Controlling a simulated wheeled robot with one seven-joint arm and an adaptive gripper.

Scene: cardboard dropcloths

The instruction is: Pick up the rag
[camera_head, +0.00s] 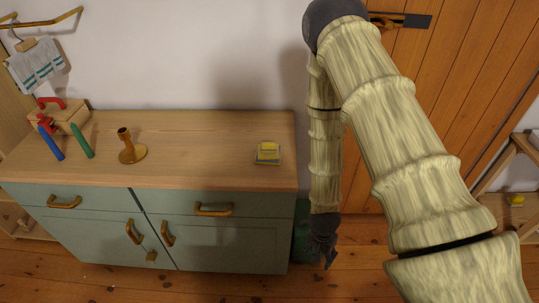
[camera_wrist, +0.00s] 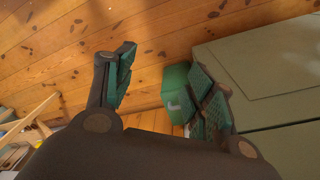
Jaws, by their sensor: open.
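A white cloth with teal stripes (camera_head: 35,66), which looks like the rag, hangs from a hanger at the upper left in the head view. My gripper (camera_head: 328,258) is low beside the right end of the cabinet, far from the cloth. In the wrist view my gripper (camera_wrist: 165,88) is open, with nothing held between its fingers. The cloth does not show in the wrist view.
The cabinet (camera_head: 100,205) has a wooden top holding a brass candlestick (camera_head: 129,150), blue and green candles, a wooden box with red items, and a small yellow stack (camera_head: 268,153). A green container (camera_wrist: 178,88) stands by the cabinet, close to my fingers. A wooden door is right.

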